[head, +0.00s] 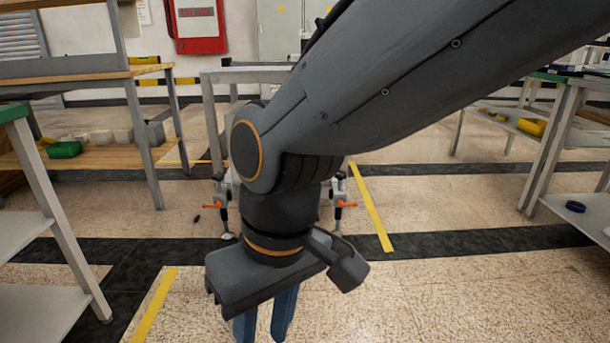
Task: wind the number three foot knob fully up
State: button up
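Two adjustable feet with orange knobs show behind my arm in the head view. The left knob (220,205) sits on a grey leg with a round foot pad (228,236) on the floor. The right knob (347,205) sits on a matching leg. No number is readable, so I cannot tell which is number three. My arm hides most of what lies between the feet. My gripper (264,330) hangs pointing down in front of them, apart from both knobs. A gap shows between its blue fingers; their tips are cut off by the bottom edge.
A wooden-topped bench (95,76) stands at left, with a green bin (64,150) on its lower shelf. Yellow strips (372,207) mark the floor. The foreground floor at right is clear.

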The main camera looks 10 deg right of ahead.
aim_at(340, 181)
jog(key=u, duration=0.3)
jog(key=i, duration=0.55)
jog(key=z, duration=1)
jog(key=i, duration=0.5)
